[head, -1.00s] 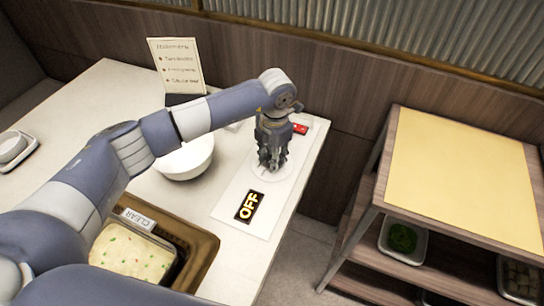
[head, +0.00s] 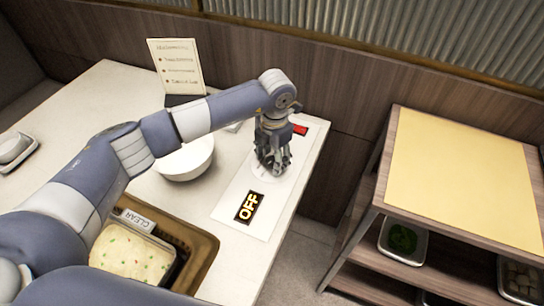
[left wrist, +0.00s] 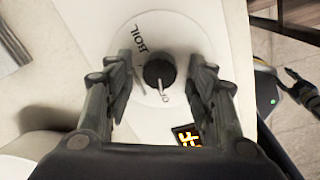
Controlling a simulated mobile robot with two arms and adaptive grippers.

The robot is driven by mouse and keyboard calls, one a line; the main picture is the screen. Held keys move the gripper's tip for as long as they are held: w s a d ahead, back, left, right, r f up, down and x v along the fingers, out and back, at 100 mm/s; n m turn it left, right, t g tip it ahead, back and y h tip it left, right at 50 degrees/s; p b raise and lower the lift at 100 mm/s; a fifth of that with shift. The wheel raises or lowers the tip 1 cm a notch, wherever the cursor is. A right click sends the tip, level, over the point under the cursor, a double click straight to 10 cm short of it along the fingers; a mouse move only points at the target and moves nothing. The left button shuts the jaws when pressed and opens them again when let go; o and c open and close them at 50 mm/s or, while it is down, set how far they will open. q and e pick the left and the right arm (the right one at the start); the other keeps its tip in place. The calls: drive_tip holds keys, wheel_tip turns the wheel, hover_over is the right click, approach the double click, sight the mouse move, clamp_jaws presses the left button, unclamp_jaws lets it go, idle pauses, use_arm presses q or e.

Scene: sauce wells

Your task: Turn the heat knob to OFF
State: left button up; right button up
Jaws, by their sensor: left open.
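The heat knob (left wrist: 159,72) is a dark round knob on a pale round dial (left wrist: 128,40) in the left wrist view. The dial carries the word BOIL and a small mark near the knob's pointer. In the head view the knob is hidden behind my left gripper (head: 270,165). My left gripper also shows in the left wrist view (left wrist: 160,92), open, with one finger on each side of the knob. I cannot tell whether the fingers touch it. A black OFF display (head: 249,207) with yellow letters lies on the white panel (head: 229,203).
A white bowl (head: 186,160) stands left of the panel. A menu card (head: 178,66) stands behind. A shelf unit (head: 465,180) is at the right, past a floor gap.

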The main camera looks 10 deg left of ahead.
use_arm(q)
wheel_tip(320, 180, up, 12)
drive_tip(key=shift+s+d, duration=0.2)
drive_tip(key=shift+d, duration=0.1)
idle(0.5)
